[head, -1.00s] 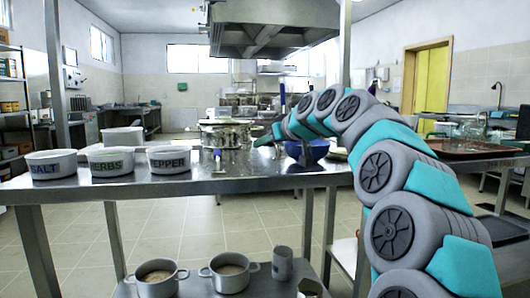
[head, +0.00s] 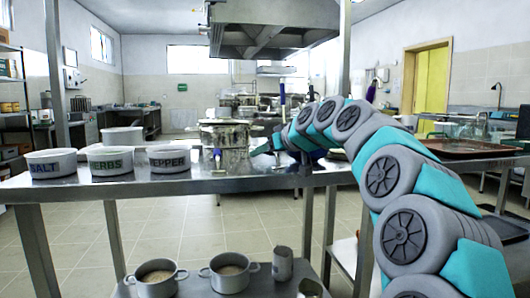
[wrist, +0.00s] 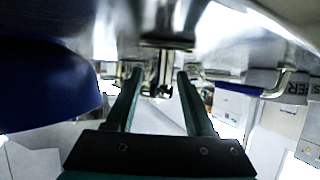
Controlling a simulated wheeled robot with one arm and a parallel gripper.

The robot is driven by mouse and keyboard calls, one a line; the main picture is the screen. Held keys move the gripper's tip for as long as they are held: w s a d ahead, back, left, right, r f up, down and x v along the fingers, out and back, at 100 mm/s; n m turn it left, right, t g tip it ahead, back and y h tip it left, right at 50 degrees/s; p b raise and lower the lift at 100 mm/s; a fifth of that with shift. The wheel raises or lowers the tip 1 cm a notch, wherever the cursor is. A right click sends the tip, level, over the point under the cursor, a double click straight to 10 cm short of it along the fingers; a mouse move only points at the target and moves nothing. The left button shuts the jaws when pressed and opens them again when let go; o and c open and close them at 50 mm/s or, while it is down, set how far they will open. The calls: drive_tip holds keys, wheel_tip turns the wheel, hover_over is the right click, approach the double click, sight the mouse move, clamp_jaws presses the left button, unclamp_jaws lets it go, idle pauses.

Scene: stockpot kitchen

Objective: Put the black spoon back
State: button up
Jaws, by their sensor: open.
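I cannot make out the black spoon with certainty in either view. In the wrist view a small dark piece on a metal fitting (wrist: 163,82) shows between my fingertips; I cannot tell what it belongs to. My gripper (wrist: 158,82) is open, with its two dark green fingers apart. In the head view my gripper (head: 262,148) is small and partly hidden, just right of the steel stockpot (head: 223,136) on the counter. A blue bowl (wrist: 45,85) fills the left of the wrist view.
White tubs marked SALT (head: 52,163), HERBS (head: 110,160) and PEPPER (head: 168,158) stand on the steel counter (head: 215,182) at left. Two pots with brown contents (head: 158,278) (head: 229,272) sit on the lower shelf. A brown tray (head: 460,148) lies at right.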

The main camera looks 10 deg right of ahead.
drive_tip(key=shift+r, duration=0.25)
drive_tip(key=v, duration=1.2)
drive_tip(key=shift+f, duration=0.1)
